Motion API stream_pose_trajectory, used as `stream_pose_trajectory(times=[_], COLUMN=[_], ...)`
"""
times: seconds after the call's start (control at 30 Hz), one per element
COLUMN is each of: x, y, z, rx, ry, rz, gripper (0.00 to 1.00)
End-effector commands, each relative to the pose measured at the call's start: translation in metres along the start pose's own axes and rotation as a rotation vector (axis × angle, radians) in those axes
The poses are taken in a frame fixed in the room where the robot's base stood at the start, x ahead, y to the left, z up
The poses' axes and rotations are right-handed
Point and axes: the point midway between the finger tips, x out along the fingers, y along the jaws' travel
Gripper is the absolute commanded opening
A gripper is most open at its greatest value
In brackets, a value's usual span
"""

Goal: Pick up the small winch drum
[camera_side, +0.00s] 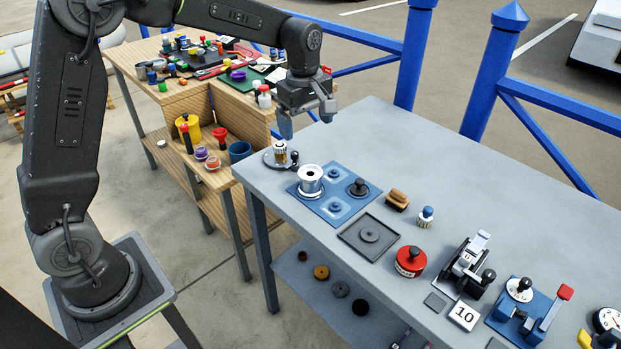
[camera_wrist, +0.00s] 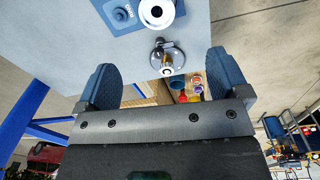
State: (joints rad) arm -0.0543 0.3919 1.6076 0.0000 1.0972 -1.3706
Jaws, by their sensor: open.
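A silver-white flanged drum (camera_side: 310,180) with a dark hole in its top stands upright on a blue board (camera_side: 331,209) near the table's far left end. I take it for the small winch drum, though no label on it is readable. The drum also shows at the top of the wrist view (camera_wrist: 157,10), cut off by the edge. My gripper (camera_side: 306,116) is open and empty, above and behind the drum, apart from it. In the wrist view the drum lies beyond the two spread blue fingers (camera_wrist: 163,80).
A round grey base with a brass-coloured post and black knob (camera_side: 280,155) stands close beside the drum. A black knobbed piece (camera_side: 358,188) sits on the board. A grey tray (camera_side: 345,235) and red round container (camera_side: 411,261) stand nearer. Open table lies behind the board.

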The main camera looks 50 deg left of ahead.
Motion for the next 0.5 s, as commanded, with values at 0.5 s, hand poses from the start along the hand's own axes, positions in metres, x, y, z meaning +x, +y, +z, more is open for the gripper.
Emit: stream_pose_trajectory(times=[0.5], x=[0.079], y=[0.016], z=[-0.006], rx=[-0.148], ry=[-0.006], rz=[-0.05], gripper=[0.94])
